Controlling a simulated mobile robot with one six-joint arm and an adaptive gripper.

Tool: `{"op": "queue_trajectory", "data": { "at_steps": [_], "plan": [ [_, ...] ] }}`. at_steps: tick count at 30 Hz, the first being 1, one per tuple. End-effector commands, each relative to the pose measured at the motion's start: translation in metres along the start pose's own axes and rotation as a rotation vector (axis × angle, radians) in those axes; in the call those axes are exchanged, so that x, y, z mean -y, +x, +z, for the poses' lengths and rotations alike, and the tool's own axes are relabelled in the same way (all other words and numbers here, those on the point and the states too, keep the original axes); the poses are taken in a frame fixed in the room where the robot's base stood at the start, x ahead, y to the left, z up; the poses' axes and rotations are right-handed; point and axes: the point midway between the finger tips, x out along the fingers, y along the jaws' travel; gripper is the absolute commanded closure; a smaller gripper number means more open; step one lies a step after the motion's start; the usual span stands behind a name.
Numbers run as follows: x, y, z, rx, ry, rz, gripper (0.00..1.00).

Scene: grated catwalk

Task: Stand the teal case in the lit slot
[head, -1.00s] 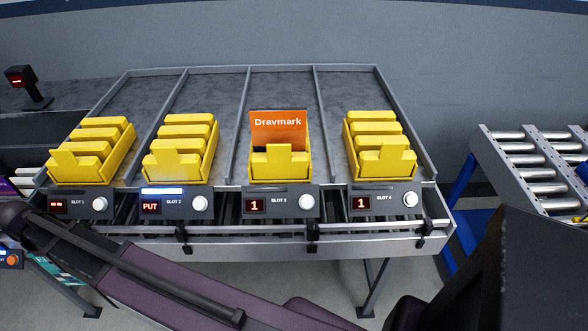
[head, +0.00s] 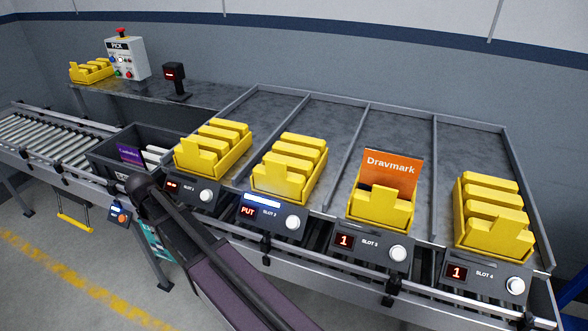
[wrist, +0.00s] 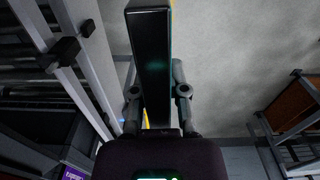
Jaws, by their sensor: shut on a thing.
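My gripper (wrist: 158,95) is shut on the teal case (wrist: 153,60), which looks like a dark slab with a faint teal glow between the two fingers in the wrist view. In the head view a teal patch of the case (head: 155,243) shows beside my arm, below the rack's front edge. My fingers are hidden there. Slot 2 is lit: its label bar (head: 262,201) glows white-blue and its display (head: 248,210) reads PUT. The yellow slot 2 bin (head: 283,188) has several yellow ridges and holds no case that I can see.
The slot 3 bin (head: 380,212) holds an orange Dravmark case (head: 391,172) upright. Yellow bins stand at slot 1 (head: 205,160) and slot 4 (head: 492,238). A dark tote (head: 108,160) with a purple case (head: 130,154) sits left on the roller conveyor (head: 40,130).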

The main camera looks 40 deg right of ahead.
Motion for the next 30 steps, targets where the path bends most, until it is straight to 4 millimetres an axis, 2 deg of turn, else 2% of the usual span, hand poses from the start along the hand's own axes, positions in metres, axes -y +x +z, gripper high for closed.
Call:
{"op": "queue_trajectory", "data": {
  "at_steps": [5,11,30],
  "plan": [
    [0.000,-0.003,0.000,0.000,0.000,0.000,1.00],
    [0.000,-0.018,0.000,0.000,0.000,0.000,1.00],
    [0.000,-0.119,0.000,0.000,0.000,0.000,1.00]
  ]
}}
